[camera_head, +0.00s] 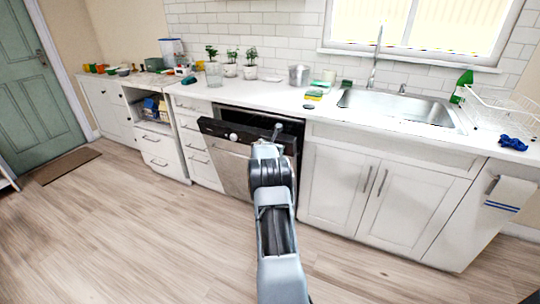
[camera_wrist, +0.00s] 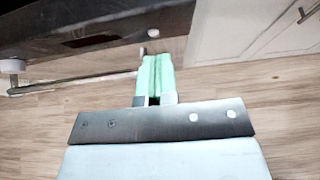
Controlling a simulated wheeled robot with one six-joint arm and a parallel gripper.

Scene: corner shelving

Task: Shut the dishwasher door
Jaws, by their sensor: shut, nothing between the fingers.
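The dishwasher (camera_head: 260,115) is built in under the counter, left of the sink cabinet. Its door (camera_head: 229,166) is steel with a dark top edge, and it leans slightly out, leaving a dark gap behind it. In the wrist view, the door's bar handle (camera_wrist: 80,80) runs across the left side. My gripper (camera_wrist: 155,75) has pale green fingers, closed together and empty, close to the right end of that bar. I cannot tell whether they touch it. In the head view, my arm hides the fingertips and the door's right part.
White drawers (camera_head: 200,150) stand left of the dishwasher and a double-door cabinet (camera_head: 340,190) stands right. The counter (camera_head: 260,93) above carries potted plants and a sponge. The wooden floor (camera_head: 140,230) in front is clear.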

